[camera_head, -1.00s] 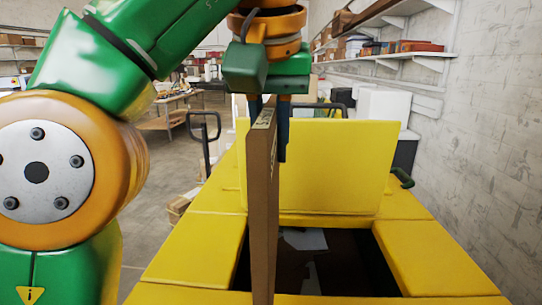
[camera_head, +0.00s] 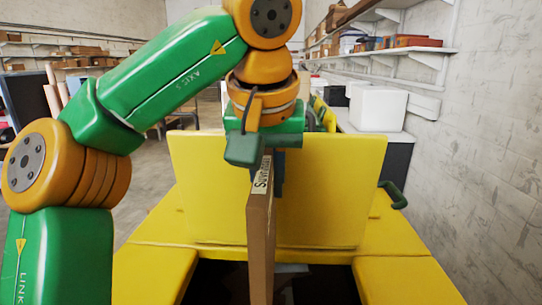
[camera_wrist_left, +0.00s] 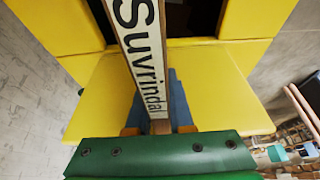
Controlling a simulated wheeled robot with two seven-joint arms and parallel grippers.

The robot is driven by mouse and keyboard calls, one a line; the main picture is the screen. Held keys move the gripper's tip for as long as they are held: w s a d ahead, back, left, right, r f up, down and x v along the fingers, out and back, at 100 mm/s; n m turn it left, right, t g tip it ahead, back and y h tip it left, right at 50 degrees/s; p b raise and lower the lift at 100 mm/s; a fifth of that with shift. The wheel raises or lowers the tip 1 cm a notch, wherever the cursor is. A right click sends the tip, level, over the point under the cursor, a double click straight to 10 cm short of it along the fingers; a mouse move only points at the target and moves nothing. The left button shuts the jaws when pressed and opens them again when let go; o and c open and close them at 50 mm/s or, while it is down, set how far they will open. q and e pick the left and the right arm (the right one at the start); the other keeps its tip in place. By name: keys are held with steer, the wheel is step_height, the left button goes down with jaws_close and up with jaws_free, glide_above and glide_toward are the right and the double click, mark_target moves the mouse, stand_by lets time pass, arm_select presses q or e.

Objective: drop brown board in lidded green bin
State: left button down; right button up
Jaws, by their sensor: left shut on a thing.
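My left gripper (camera_head: 268,172) is shut on the brown board (camera_head: 260,235). The board hangs upright, edge-on to me, in front of the raised yellow lid (camera_head: 335,190) and over the dark opening of the bin (camera_head: 405,282). The bin's top is yellow, with a green handle (camera_head: 396,196) on the right; its sides are not visible. The board's lower end runs out of the head view, so its depth in the opening is unclear. In the left wrist view the board's lettered edge (camera_wrist_left: 140,50) lies between the fingers. My right gripper is not in view.
A concrete wall (camera_head: 490,150) with shelves (camera_head: 410,55) stands at the right. A white box (camera_head: 379,109) sits on a dark cabinet behind the bin. Pale pieces (camera_head: 290,270) lie inside the opening.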

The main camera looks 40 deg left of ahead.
arm_select(q)
steer(key=shift+d+f, duration=0.25)
steer(key=shift+f, duration=0.2)
steer(key=c, duration=1.2)
jaws_free()
steer(key=o, duration=0.4)
steer(key=shift+o, duration=0.4)
steer(key=shift+r, duration=0.1)
